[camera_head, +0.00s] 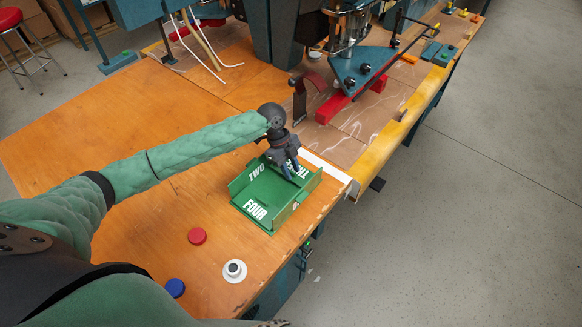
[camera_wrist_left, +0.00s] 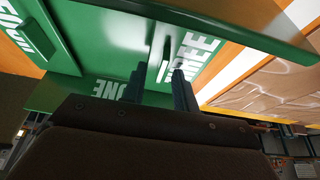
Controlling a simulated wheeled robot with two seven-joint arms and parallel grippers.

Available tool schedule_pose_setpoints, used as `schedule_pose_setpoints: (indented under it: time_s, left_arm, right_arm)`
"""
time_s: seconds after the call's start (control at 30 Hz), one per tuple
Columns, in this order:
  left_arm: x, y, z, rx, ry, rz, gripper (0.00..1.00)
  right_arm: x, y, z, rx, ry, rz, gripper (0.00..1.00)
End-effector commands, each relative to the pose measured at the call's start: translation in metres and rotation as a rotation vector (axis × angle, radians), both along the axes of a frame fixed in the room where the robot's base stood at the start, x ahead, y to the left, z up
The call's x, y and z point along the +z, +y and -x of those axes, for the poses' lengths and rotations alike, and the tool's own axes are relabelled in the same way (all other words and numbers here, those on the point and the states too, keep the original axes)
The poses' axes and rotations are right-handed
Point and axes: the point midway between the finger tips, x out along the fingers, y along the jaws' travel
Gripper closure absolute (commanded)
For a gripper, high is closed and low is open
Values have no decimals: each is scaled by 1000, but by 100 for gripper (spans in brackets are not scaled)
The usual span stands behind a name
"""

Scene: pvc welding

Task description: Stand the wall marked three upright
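A green panel assembly (camera_head: 268,206) lies on the orange wooden table, with white words on its parts. The wall marked three (camera_head: 303,172) is at its far right side, partly hidden by my left gripper. It looks laid outward rather than upright, though its exact tilt is unclear. In the left wrist view, the wall marked three (camera_wrist_left: 205,48) shows a raised green handle ahead of the fingers. My left gripper (camera_head: 290,170) points down over this wall. Its two fingers (camera_wrist_left: 164,82) are apart, close to the handle; contact is unclear. My right gripper is not in view.
A red button (camera_head: 197,236), a blue button (camera_head: 175,288) and a white round piece with a dark top (camera_head: 235,270) sit nearer on the table. A blue machine with a red bar (camera_head: 335,107) stands beyond. The table's left part is clear.

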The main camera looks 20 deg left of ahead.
Motion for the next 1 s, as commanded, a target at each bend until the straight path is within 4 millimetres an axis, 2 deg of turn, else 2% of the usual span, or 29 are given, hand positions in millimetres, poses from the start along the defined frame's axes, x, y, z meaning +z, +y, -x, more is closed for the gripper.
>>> schedule_pose_setpoints:
  time_s: [0.1,0.27,0.7,1.0]
  left_arm:
    - [0,0,0,0,0,0,71]
    - [0,0,0,0,0,0,100]
    - [5,-1,-2,-1,28,-11,100]
    - [15,-5,-11,0,190,-77,100]
  right_arm:
    - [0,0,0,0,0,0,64]
    - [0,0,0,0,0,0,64]
    - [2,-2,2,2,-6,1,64]
    - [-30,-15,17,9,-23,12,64]
